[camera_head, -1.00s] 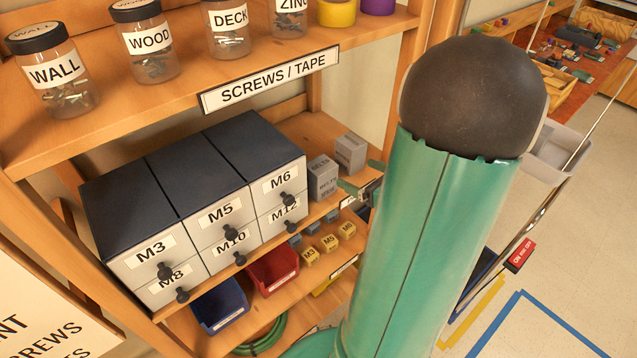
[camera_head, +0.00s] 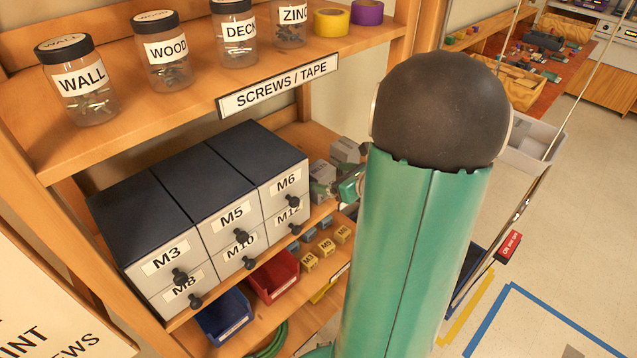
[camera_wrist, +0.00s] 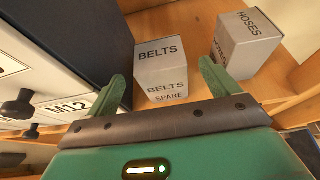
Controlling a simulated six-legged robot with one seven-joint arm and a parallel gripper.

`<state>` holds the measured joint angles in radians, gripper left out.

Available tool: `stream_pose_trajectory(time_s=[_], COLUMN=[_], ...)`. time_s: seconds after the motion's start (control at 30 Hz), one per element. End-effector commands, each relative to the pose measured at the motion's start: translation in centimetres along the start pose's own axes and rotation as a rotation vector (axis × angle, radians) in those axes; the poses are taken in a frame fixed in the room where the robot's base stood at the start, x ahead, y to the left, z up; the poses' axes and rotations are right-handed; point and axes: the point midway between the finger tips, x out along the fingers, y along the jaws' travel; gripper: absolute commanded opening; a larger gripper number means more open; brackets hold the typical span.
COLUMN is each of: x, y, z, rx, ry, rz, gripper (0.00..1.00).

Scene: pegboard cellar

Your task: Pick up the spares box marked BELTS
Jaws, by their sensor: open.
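The grey spares box marked BELTS (camera_wrist: 161,72) stands on the wooden shelf in the wrist view, straight ahead of my gripper. In the head view the BELTS box (camera_head: 321,174) sits just right of the drawer cabinet, partly covered by my gripper. My gripper (camera_wrist: 166,80) is open, its two green fingers apart and pointing at the box, one toward each side of its near face. I cannot tell whether the fingertips reach past that face. In the head view my gripper (camera_head: 350,186) is mostly hidden behind my arm.
A grey box marked HOSES (camera_wrist: 245,42) stands right of and behind the BELTS box, near the right finger. The dark drawer cabinet (camera_head: 205,185) closes in on the left. Jars stand on the shelf above (camera_head: 190,95). Small yellow boxes and bins are below.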

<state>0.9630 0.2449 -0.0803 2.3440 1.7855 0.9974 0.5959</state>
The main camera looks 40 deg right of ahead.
Motion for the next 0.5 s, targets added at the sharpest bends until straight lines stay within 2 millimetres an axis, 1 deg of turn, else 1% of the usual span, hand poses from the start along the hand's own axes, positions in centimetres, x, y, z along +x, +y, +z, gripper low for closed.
stream_pose_trajectory(time_s=[0.03,0.1,0.27,0.33,0.5], x=[0.9,1.6,2.6,3.5,6.1], y=[0.0,-0.1,0.0,0.1,0.2], z=[0.0,0.0,-0.1,-0.1,-0.2], rx=[-0.001,-0.001,0.001,0.000,0.000], ry=[0.000,0.000,0.000,0.000,0.000], rz=[0.003,0.000,-0.002,0.000,-0.001], gripper=[0.87,0.87,0.87,0.87,0.87])
